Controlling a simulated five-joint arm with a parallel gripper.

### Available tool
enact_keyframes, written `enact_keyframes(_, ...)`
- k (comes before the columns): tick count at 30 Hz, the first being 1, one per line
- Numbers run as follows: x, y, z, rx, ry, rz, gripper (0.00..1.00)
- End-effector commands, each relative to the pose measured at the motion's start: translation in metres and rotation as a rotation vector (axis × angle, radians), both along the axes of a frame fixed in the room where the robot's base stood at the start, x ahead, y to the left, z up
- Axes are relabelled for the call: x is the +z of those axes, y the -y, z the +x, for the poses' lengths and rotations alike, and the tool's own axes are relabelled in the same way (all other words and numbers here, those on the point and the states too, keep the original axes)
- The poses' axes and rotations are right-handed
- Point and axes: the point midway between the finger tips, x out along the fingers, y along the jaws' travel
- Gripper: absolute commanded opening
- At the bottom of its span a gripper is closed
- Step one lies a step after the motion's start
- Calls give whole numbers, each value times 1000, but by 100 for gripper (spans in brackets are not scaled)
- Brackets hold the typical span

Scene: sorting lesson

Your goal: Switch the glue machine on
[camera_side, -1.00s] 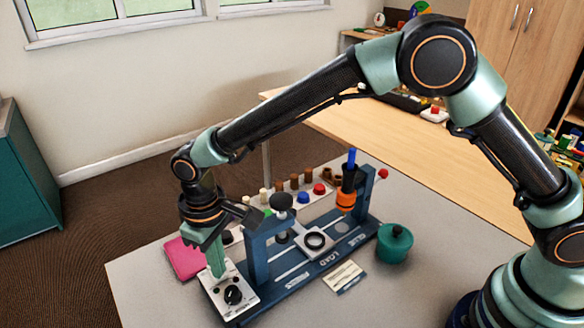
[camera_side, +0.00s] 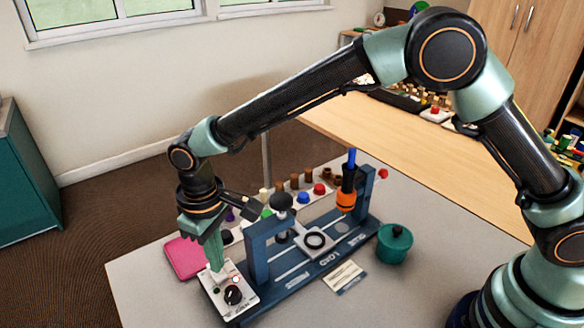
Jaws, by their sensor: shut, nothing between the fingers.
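The glue machine (camera_side: 312,268) is a dark blue frame on the grey table, with two uprights and a black ring on a light plate in its middle. A blue and orange glue tool (camera_side: 347,190) stands at its right upright. At its left end is a light control panel (camera_side: 238,309) with a black knob (camera_side: 233,295) and a small red-and-white spot (camera_side: 236,279). My gripper (camera_side: 216,268) points down, shut and empty, with its tips at the panel's back part, left of and behind the knob. I cannot tell whether the tips touch the panel.
A pink pad (camera_side: 184,258) lies left of the panel, close to my gripper. A green lidded pot (camera_side: 394,244) and a white card (camera_side: 345,277) are at the right. Several coloured pegs (camera_side: 303,197) stand behind the machine. The front of the table is clear.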

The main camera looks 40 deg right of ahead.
Motion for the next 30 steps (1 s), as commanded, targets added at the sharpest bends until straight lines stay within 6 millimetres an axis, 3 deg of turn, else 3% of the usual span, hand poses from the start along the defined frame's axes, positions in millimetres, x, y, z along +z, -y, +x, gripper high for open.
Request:
enact_keyframes(21, 52, 0, 0, 0, 2, 1, 0)
enact_keyframes(30, 56, 0, 0, 0, 0, 0, 0)
